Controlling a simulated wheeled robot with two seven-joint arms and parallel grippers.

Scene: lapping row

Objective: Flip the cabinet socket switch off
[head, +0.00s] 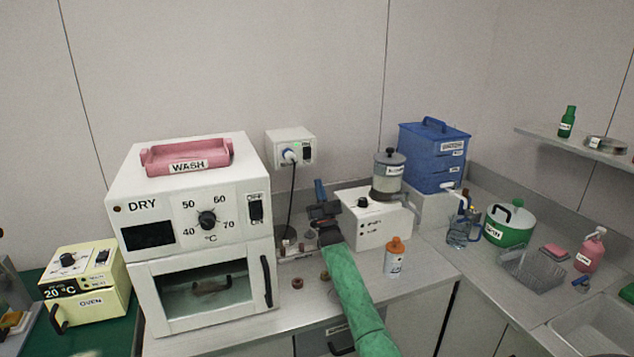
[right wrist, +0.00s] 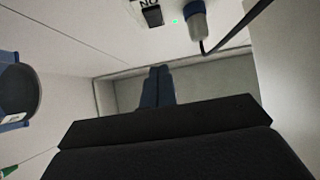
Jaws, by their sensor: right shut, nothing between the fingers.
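The white socket box (head: 284,137) is on the back wall, right of the drying cabinet (head: 190,255). A plug (head: 289,155) with a black cord is in it. The black socket switch (head: 307,153) is to the right of the plug. In the right wrist view, the switch (right wrist: 152,16), a lit green light and the plug (right wrist: 196,22) show upside down at the top. My right gripper (head: 319,184) is shut and empty, below and slightly right of the socket, apart from the switch. Its fingertips also show in the right wrist view (right wrist: 159,70). My left gripper is out of view.
A white machine with a grey-lidded jar (head: 388,177) stands right of my right arm. An orange-capped bottle (head: 394,258) stands in front of it. The black cord (head: 292,205) hangs close to my gripper's left. Small brown pieces lie on the counter. The wall above the socket is clear.

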